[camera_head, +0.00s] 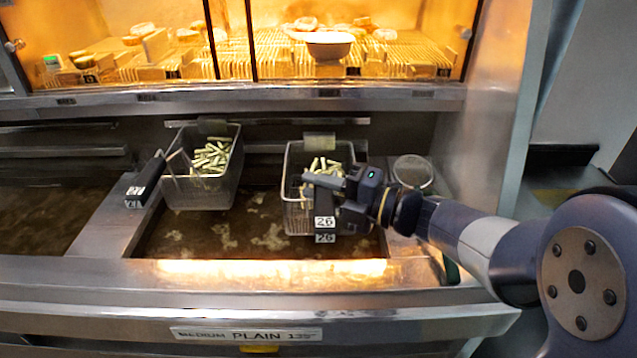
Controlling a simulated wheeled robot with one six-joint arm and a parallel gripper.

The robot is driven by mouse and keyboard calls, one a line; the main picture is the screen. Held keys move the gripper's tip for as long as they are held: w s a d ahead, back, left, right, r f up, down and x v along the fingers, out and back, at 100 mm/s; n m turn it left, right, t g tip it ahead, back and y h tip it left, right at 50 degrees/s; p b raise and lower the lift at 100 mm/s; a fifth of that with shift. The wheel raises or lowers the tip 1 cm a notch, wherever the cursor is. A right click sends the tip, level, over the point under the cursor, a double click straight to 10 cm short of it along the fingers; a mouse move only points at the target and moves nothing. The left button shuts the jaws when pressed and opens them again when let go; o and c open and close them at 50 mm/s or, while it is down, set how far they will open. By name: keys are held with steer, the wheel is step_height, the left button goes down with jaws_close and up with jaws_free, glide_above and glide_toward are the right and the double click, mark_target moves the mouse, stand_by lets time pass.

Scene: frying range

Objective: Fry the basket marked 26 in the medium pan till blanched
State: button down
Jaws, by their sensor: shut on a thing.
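The basket marked 26 (298,218) is a wire basket with pale cut sticks (322,165) in it, at the right part of the oil pan (220,238). Its dark handle carries a "26" label (325,222) facing me. My gripper (335,185) comes in from the right and is shut on the handle of this basket, hiding part of the basket and its contents. The pan holds brown oil with foamy patches, and the front label (247,335) reads "MEDIUM PLAIN" and a temperature that looks like 135. Whether the basket's bottom is in the oil is unclear.
A second basket (205,190) with similar sticks sits at the left of the same pan, its handle (146,180) marked 21. Another oil pan (40,218) lies further left. A lit warming cabinet (240,45) with food stands behind. A round strainer (412,172) is right of my gripper.

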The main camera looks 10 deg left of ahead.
step_height(320, 180, down, 17)
steer(key=b, duration=1.5)
steer(key=shift+b, duration=0.35)
stand_by(5.4)
